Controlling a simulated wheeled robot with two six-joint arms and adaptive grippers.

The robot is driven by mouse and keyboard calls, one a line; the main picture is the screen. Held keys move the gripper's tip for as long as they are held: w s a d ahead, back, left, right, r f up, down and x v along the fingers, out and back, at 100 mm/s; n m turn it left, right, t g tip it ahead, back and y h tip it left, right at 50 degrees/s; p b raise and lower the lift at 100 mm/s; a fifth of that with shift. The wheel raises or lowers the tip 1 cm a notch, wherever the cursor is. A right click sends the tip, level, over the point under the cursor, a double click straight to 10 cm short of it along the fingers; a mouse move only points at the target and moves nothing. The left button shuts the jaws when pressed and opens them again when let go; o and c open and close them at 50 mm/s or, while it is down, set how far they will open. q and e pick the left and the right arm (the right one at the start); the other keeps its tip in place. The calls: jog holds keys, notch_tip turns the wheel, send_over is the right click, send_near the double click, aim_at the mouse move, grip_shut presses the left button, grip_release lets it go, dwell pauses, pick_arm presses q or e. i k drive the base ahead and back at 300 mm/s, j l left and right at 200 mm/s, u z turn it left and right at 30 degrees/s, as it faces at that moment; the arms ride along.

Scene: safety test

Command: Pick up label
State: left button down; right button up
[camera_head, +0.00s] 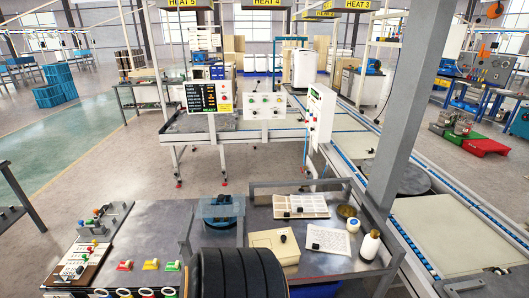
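No gripper of mine can be made out in the head view. I cannot tell for sure which thing is the label. A white printed sheet (334,235) lies on the grey tray table at the front right, with a small black object (315,246) on it. Left of it is a beige flat box (264,241) with another small black object (283,238) on it. Behind them lies a cream printed panel or sheet (313,201), also with a small dark object on it.
A white bottle (370,246) with a dark cap stands right of the sheet, near a small bowl (347,210). A black ribbed cylinder (238,274) stands at the front. A blue device (221,211) is left of the tray. A grey post (398,105) rises on the right.

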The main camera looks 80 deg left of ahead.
aim_at(174, 266)
jog(key=u, duration=3.4)
jog(key=j+z, duration=0.1)
jog(key=j, duration=1.2)
jog(key=i, duration=0.05)
